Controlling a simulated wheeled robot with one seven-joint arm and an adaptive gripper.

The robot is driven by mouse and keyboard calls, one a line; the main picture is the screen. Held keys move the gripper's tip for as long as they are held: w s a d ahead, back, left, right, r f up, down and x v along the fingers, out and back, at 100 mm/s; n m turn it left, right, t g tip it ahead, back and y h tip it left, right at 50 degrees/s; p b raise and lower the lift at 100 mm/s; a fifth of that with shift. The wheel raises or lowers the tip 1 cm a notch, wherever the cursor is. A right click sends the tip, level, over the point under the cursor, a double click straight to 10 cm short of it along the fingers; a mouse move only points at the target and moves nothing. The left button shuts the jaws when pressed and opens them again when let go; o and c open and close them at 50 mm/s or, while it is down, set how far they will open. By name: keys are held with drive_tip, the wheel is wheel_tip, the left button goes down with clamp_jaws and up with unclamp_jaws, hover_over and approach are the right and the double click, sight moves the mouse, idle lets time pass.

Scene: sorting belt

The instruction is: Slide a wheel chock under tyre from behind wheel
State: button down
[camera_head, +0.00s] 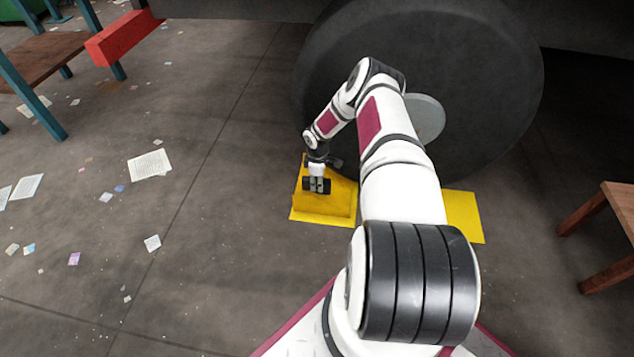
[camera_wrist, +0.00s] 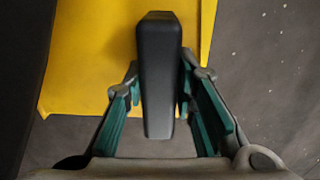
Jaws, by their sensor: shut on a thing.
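A large dark tyre (camera_head: 490,110) with a grey hub fills the upper middle of the head view. A yellow wheel chock (camera_head: 338,205) sits on the floor at the tyre's lower left; whether it touches the tyre cannot be told. In the wrist view the chock (camera_wrist: 90,60) has a black handle (camera_wrist: 160,60) standing between the teal fingers. My gripper (camera_head: 317,184) is over the chock and shut on this handle; it also shows in the wrist view (camera_wrist: 160,78). My arm hides part of the tyre and the floor below it.
A flat-looking yellow patch (camera_head: 463,215) lies on the floor right of my arm. A wooden stool or table (camera_head: 620,205) stands at the right edge. A teal-legged bench (camera_head: 45,60) and a red beam (camera_head: 122,38) are at upper left. Scattered papers (camera_head: 150,165) lie on otherwise open floor.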

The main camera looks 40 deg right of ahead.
drive_tip(key=shift+s+d+f, duration=0.1)
drive_tip(key=shift+s+d, duration=0.3)
idle(0.6)
drive_tip(key=shift+f, duration=0.3)
idle(0.4)
drive_tip(key=c, duration=1.2)
unclamp_jaws()
drive_tip(key=shift+c, duration=0.2)
drive_tip(key=shift+s+f, duration=0.1)
wheel_tip(320, 180, up, 12)
drive_tip(key=shift+a+r, duration=0.1)
